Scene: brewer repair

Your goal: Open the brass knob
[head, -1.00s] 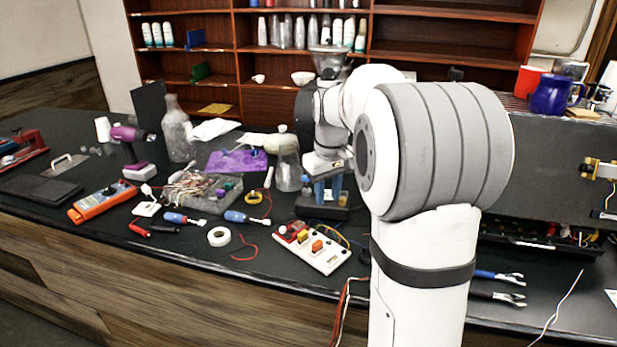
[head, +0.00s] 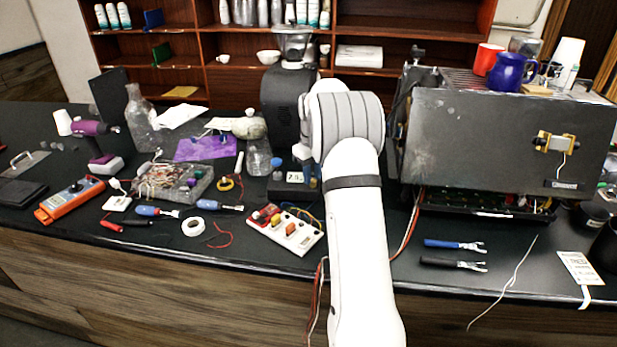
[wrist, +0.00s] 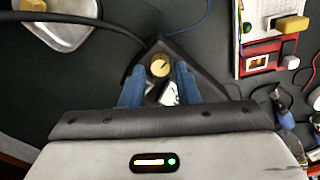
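The brass knob (wrist: 160,65) shows in the wrist view as a small round brass-coloured disc with a dark mark. It sits on a dark, angular housing (wrist: 134,70). My gripper (wrist: 160,74) has two blue fingers, spread apart on the left and right of the knob in the picture. The fingers are open, and I cannot tell whether either touches the knob. In the head view my arm hides most of the gripper, and the knob cannot be made out.
A white switch board (head: 285,229) lies close by; it also shows in the wrist view (wrist: 255,62). A glass flask (head: 259,157) stands left of the arm. The opened brewer (head: 480,135) stands right. Blue-handled pliers (head: 453,245) and a black pair (head: 452,263) lie in front.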

